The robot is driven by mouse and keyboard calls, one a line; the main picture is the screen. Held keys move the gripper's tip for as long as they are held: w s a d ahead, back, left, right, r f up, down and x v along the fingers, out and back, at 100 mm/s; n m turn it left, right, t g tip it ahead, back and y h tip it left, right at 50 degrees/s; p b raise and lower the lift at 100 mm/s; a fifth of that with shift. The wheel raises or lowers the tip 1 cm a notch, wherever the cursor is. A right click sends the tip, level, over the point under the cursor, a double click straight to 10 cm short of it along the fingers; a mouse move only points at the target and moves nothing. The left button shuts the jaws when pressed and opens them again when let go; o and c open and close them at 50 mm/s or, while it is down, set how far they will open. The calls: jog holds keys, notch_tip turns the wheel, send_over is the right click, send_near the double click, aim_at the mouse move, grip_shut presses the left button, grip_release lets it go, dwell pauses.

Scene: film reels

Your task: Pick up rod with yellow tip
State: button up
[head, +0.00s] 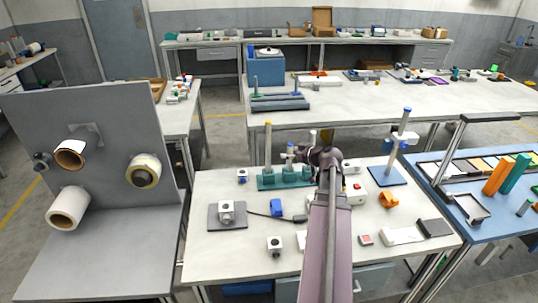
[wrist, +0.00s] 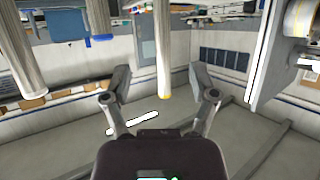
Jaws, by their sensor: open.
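The rod with the yellow tip (head: 268,145) stands upright at the left end of a green stand (head: 266,184) on the near table. In the wrist view, which looks upside down, a pale rod with a yellow end (wrist: 165,60) shows between my open fingers. My gripper (wrist: 160,76) has its two fingers apart, one on each side of that rod in the picture. I cannot tell how far the rod is from them. In the head view my gripper (head: 303,153) is beside the stand's right part, mostly hidden by my arm.
Paler, shorter rods (head: 312,137) stand in the same green stand. A blue-tipped rod (head: 403,122) stands on a blue base at the right. A grey block with a knob (head: 227,214), a blue connector (head: 276,208) and an orange part (head: 388,200) lie nearby. Film reels (head: 68,208) hang on a left panel.

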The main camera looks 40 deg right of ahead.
aim_at(270, 150)
jog(key=b+x, duration=0.2)
jog(key=x, duration=0.6)
jog(key=shift+b, duration=0.4)
jog(key=shift+a+f, duration=0.1)
jog(key=shift+b+x, duration=1)
jog(key=shift+x, duration=1.6)
jog(key=shift+a, duration=0.1)
grip_shut()
